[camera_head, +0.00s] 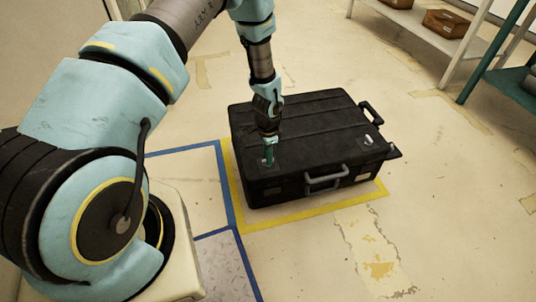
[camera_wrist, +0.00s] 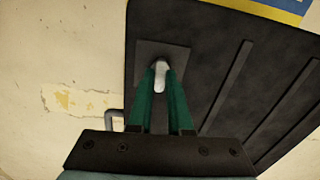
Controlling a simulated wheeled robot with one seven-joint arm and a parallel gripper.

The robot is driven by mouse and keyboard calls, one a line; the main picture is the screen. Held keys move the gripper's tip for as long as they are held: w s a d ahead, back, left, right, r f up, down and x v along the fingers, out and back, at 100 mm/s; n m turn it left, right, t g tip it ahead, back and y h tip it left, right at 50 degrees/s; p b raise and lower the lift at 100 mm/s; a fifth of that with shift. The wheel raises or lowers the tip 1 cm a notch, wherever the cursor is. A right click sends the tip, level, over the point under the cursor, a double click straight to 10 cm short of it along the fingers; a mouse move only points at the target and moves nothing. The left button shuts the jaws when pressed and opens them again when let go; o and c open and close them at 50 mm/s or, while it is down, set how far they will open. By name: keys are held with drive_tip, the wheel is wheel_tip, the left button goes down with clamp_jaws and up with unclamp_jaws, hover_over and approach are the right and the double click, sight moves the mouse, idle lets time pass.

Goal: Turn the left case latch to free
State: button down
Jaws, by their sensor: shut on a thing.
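A black ribbed case (camera_head: 310,120) lies flat on the floor, its grey handle (camera_head: 327,179) on the front side. My gripper (camera_head: 268,152) points down at the left latch near the case's front left corner. In the wrist view my green fingers (camera_wrist: 161,90) are shut on the left latch (camera_wrist: 161,70), a pale lever on a dark square plate (camera_wrist: 150,50). Its lower part is hidden between the fingers. The right latch (camera_head: 368,140), also pale, shows near the front right corner with nothing touching it.
Yellow tape (camera_head: 262,223) and blue tape (camera_head: 228,185) mark the floor around the case. A shelf with brown boxes (camera_head: 445,23) stands at the upper right. The floor in front is clear.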

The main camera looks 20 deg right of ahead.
drive_tip(key=shift+m, duration=0.5)
drive_tip(key=c, duration=0.8)
unclamp_jaws()
drive_tip(key=shift+c, duration=0.2)
wheel_tip(320, 180, up, 11)
drive_tip(key=p, duration=0.2)
